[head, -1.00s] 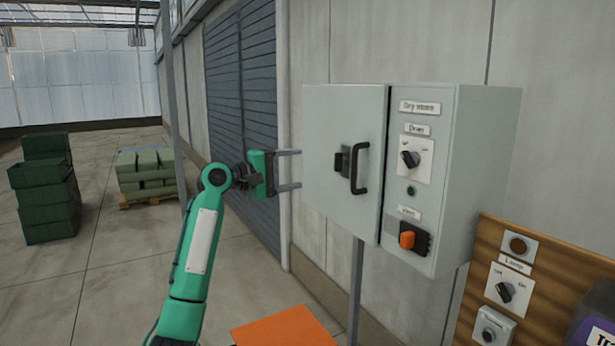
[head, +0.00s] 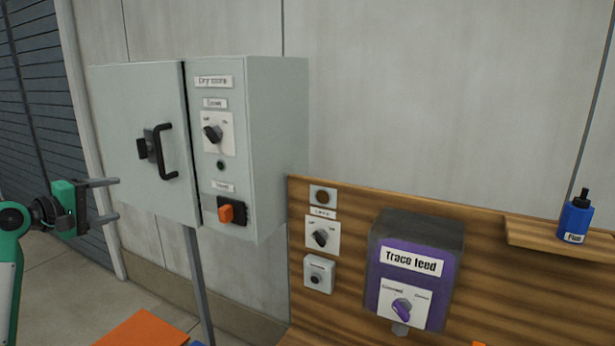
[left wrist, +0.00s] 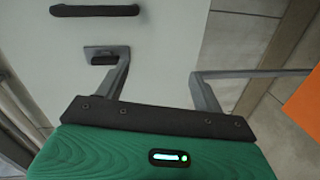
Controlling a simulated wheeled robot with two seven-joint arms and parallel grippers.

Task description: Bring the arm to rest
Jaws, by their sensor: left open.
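My left gripper (head: 113,199) is at the left of the head view, in front of the lower left part of the grey cabinet door. Its two fingers are apart with nothing between them. In the left wrist view the open fingers (left wrist: 158,78) point toward the pale door (left wrist: 165,30), and the black door handle (left wrist: 95,10) shows beyond them. The grey Dry store cabinet (head: 270,150) has its door (head: 115,110) against the body, with a black handle (head: 166,150). I cannot tell whether a finger touches the door. My right gripper is not in view.
A wooden panel (head: 345,210) on the right carries a lamp switch (head: 321,237) and a purple Trace feed box (head: 415,265). A blue bottle (head: 575,218) stands on a wooden shelf (head: 540,240). An orange surface (head: 145,330) is low in front.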

